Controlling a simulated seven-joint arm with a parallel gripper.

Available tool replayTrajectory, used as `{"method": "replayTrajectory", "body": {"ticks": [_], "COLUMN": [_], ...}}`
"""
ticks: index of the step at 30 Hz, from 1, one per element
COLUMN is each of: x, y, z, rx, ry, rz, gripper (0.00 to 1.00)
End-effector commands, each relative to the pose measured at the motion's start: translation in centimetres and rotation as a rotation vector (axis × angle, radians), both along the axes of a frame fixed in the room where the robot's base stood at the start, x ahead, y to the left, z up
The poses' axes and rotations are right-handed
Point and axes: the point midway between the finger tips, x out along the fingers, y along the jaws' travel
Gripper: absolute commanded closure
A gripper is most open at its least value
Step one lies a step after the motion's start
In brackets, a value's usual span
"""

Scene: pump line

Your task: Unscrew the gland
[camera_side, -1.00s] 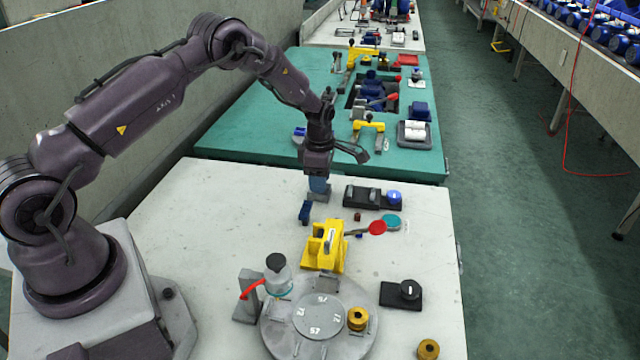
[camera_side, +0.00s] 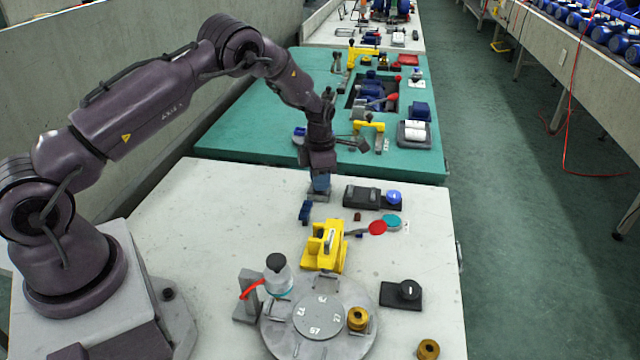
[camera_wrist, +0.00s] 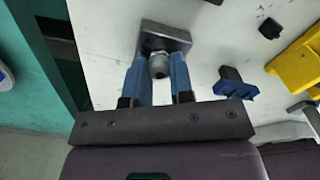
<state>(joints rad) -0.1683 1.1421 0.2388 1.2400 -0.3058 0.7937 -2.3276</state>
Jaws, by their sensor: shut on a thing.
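The gland (camera_wrist: 160,66) is a small grey rounded piece at a grey metal block (camera_wrist: 165,36) in the wrist view. My gripper (camera_wrist: 158,72) has its two blue fingers on either side of the gland, shut on it. In the side view my gripper (camera_side: 320,184) points down at the block (camera_side: 318,196) near the far edge of the white table. The fingers hide the gland there. I cannot tell how far it is threaded in.
A blue piece (camera_side: 305,211) stands close by, left of a yellow clamp (camera_side: 324,247) with a red-knobbed lever. A black box with a blue button (camera_side: 394,197) is to the right. A round numbered plate (camera_side: 318,318) lies in front. The table's left part is clear.

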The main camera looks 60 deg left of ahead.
Motion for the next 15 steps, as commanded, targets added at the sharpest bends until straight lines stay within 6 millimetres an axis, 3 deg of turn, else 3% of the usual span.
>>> {"method": "replayTrajectory", "body": {"ticks": [4, 15], "x": [-0.02, -0.03], "y": [0.0, -0.01], "z": [-0.02, -0.04], "rx": [0.0, 0.002], "ry": [0.001, 0.001], "rz": [0.143, 0.233], "gripper": [0.95, 0.95]}}
